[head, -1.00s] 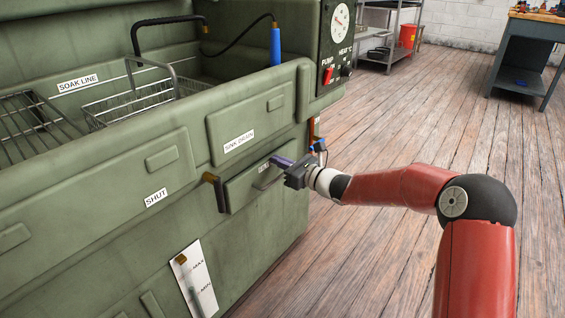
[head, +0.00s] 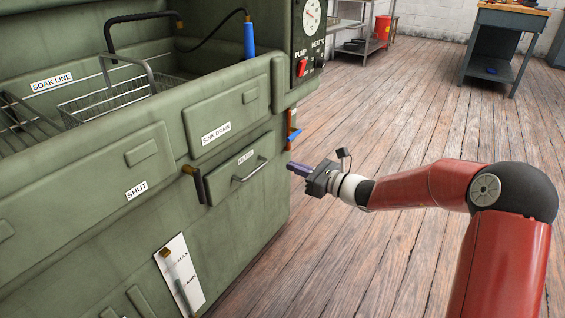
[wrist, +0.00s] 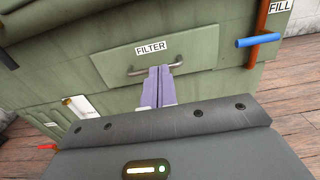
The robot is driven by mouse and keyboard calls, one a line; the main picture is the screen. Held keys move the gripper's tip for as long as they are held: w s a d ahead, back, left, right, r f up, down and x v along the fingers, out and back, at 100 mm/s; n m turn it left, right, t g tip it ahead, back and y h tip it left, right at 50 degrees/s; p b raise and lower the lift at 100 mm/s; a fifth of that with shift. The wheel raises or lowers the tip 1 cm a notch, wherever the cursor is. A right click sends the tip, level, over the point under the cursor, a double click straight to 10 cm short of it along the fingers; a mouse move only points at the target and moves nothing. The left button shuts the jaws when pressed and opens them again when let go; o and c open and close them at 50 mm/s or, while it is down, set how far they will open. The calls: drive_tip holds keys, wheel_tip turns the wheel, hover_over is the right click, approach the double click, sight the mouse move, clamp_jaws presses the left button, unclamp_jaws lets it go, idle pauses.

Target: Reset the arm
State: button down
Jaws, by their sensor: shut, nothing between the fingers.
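My gripper (head: 291,166) has purple fingers and is shut and empty. In the head view it is to the right of the green washer's filter drawer (head: 228,178), apart from its handle (head: 250,169). My red arm reaches in from the right.
The green washer (head: 90,190) fills the left, with a wire basket (head: 110,100) in its sink. A blue-handled valve (wrist: 258,41) on an orange pipe is at the cabinet's right corner. Wooden floor (head: 400,120) is open to the right. A workbench (head: 495,50) stands far back.

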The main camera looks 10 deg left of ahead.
drive_tip(key=s+d+r+n+g+h+p, duration=0.1)
drive_tip(key=s+d+r+n+g+h, duration=0.15)
drive_tip(key=s+n, duration=0.45)
drive_tip(key=s+d+r+n+g+h+p, duration=0.15)
drive_tip(key=s+d+n+h, duration=0.35)
drive_tip(key=s, duration=0.5)
drive_tip(key=s+d+r+n+t+h, duration=0.1)
drive_tip(key=s+d+n+h, duration=0.3)
drive_tip(key=s+d, duration=0.5)
drive_tip(key=s+d+r+n+t+h, duration=0.2)
drive_tip(key=s+d+n+h, duration=0.3)
drive_tip(key=s+d, duration=0.3)
drive_tip(key=d+r+n, duration=0.1)
drive_tip(key=d, duration=0.3)
drive_tip(key=shift+s+r+p, duration=0.35)
drive_tip(key=shift+p, duration=0.05)
